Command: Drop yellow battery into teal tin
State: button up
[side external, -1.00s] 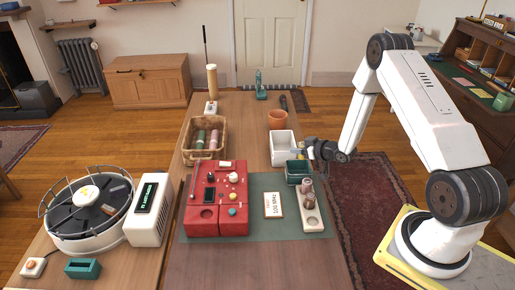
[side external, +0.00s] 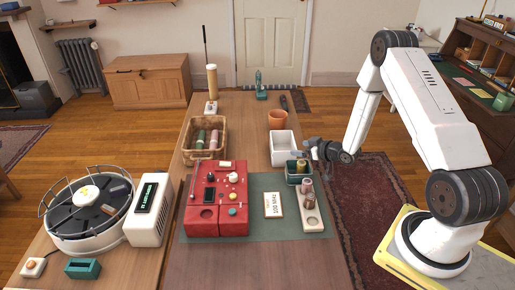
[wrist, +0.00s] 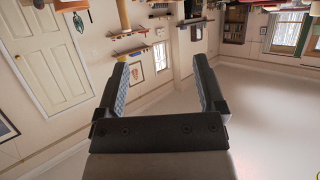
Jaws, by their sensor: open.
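The teal tin (side external: 293,180) stands on the table at the near end of the white bin, at the edge of the green mat. A small yellow piece, which looks like the yellow battery (side external: 301,166), shows at the tin's mouth; its lower part is hidden by the tin wall. My gripper (side external: 306,149) is just above the tin, pointing left from the right side. In the wrist view my gripper (wrist: 160,62) is open, its two fingers apart with nothing between them.
The white bin (side external: 283,138) and an orange pot (side external: 278,117) stand behind the tin. A holder with cylinders (side external: 312,222) is in front. A red case (side external: 205,228) lies left on the green mat (side external: 257,228). A wicker basket (side external: 188,140) is further back.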

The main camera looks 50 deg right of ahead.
jog(key=v, duration=0.6)
jog(key=shift+s, duration=0.15)
jog(key=shift+r, duration=0.15)
jog(key=a+r+g+h, duration=0.1)
jog(key=a+r+g, duration=0.55)
jog(key=a, duration=0.35)
jog(key=s+a+r+g+y, duration=0.1)
jog(key=s+a+r+g, duration=0.3)
jog(key=s+a, duration=0.6)
jog(key=a+r, duration=0.1)
jog(key=a, duration=0.2)
jog(key=shift+s+r, duration=0.25)
jog(key=shift+r, duration=0.1)
